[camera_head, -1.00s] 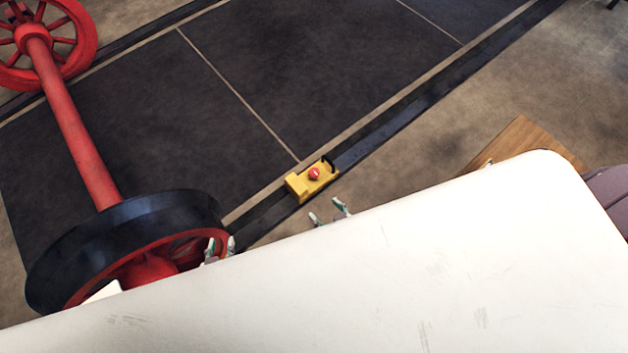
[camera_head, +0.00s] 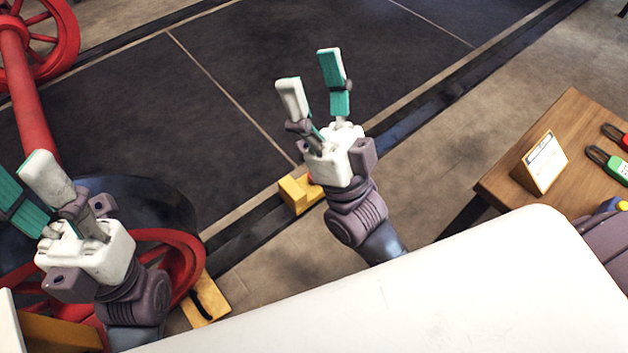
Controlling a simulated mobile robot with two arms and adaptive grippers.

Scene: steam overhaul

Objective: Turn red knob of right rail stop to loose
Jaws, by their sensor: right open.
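A yellow rail stop (camera_head: 294,195) sits on the dark rail in the middle of the camera_head view. My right gripper and wrist cover its right part. Its red knob is almost hidden behind my gripper; only a sliver of red shows at the edge. My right gripper (camera_head: 312,78) is open and empty, its two fingers spread and pointing up in the picture, above the rail stop. My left gripper (camera_head: 22,178) is over the wheelset at the left, its fingers apart with nothing between them.
A red wheelset (camera_head: 35,120) with a black-rimmed wheel stands on the rails at the left. A yellow block with a black handle (camera_head: 206,302) lies beside the near wheel. A wooden table (camera_head: 505,175) with a small sign (camera_head: 541,163) and colored padlock-like items stands at the right.

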